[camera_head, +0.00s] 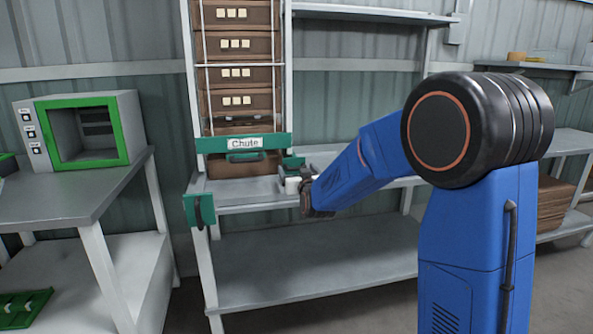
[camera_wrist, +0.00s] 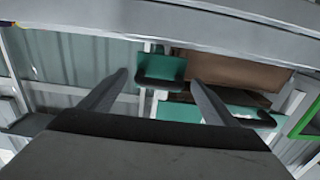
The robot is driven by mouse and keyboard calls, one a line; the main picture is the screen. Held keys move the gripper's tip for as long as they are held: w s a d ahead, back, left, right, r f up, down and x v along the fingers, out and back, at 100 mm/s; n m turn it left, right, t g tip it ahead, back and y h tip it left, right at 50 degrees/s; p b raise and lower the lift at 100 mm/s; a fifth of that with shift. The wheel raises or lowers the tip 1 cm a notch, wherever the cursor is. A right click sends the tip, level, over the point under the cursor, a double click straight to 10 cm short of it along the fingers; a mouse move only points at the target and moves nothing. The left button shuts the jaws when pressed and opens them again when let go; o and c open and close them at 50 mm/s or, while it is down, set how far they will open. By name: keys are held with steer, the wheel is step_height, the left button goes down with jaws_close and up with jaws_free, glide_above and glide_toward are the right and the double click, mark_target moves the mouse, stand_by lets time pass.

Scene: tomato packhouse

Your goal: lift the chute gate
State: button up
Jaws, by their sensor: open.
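The chute (camera_head: 238,75) is a tall rack with stacked brown crates behind thin rails. A green crossbar labelled "Chute" (camera_head: 275,142) spans its lower front, and a dark handle (camera_head: 245,157) sits just below the label. A small green block (camera_head: 293,162) is at the right foot of the chute. My gripper (camera_head: 306,192) is low, to the right of and below the crossbar. In the wrist view my gripper (camera_wrist: 159,82) is open and empty, with the green block (camera_wrist: 160,66) seen between its fingers. The brown crate (camera_wrist: 228,70) and green crossbar (camera_wrist: 185,112) appear beyond the fingers.
A grey bench (camera_head: 250,193) lies under the chute, with a green panel with a dark handle (camera_head: 199,209) at its left front corner. A green-framed machine (camera_head: 88,130) stands on the left table (camera_head: 80,190). Stacked brown sheets (camera_head: 553,203) are at right.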

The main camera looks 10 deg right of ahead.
steer(key=shift+w, duration=0.55)
steer(key=c, duration=1.5)
step_height(320, 180, up, 11)
steer(key=shift+r, duration=0.1)
steer(key=o, duration=1.5)
steer(key=shift+r, duration=0.1)
steer(key=shift+s, duration=0.1)
steer(key=s, duration=1.7)
steer(key=shift+s, duration=0.15)
